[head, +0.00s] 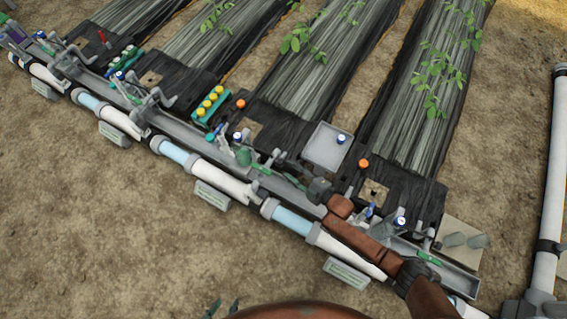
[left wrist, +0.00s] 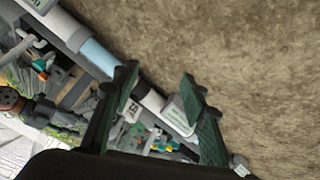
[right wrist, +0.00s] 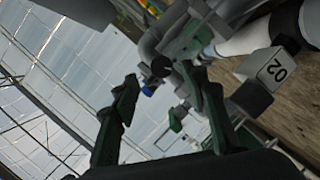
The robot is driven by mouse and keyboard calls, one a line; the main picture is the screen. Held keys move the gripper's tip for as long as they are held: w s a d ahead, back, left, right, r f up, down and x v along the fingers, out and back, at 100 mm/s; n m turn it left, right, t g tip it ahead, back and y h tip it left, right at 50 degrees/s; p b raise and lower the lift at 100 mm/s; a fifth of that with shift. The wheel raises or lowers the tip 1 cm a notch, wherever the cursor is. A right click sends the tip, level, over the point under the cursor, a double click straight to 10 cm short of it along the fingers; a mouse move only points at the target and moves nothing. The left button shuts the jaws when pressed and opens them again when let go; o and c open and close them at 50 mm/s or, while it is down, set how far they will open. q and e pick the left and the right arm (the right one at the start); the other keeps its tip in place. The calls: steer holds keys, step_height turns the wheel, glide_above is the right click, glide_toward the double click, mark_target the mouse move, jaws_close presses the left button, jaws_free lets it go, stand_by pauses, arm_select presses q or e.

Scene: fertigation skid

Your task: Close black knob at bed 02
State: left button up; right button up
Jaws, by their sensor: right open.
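A small dark round knob (right wrist: 161,66), which looks like the black knob, sits on grey valve fittings in the right wrist view. A blue-capped part (right wrist: 148,90) is just below it. A block marked 02 (right wrist: 278,70) stands to the right. My right gripper (right wrist: 165,95) is open and empty, its fingers on either side of the view of the fittings; contact cannot be told. In the head view my right gripper (head: 276,170) is over the pipe channel, and the knob cannot be made out. My left gripper (left wrist: 158,80) is open and empty, with its fingertips (head: 223,308) at the head view's bottom edge.
White and blue pipe sections (head: 220,175) run diagonally beside a grey channel with several valves. A grey tray (head: 327,147) and a rack of yellow caps (head: 211,103) lie behind. Bare soil (head: 90,220) in front is clear. An upright white pipe (head: 552,180) stands at right.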

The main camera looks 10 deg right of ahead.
mark_target(281, 163)
arm_select(q)
steer(key=shift+a+f+t+b, duration=0.3)
steer(key=shift+f+b, duration=0.15)
steer(key=shift+f, duration=0.4)
steer(key=shift+a+f+t+b, duration=0.2)
steer(key=shift+f+t+b, duration=0.15)
steer(key=shift+f, duration=0.45)
arm_select(e)
steer(key=shift+x, duration=2.2)
steer(key=shift+f, duration=0.1)
steer(key=shift+c, duration=0.3)
jaws_close()
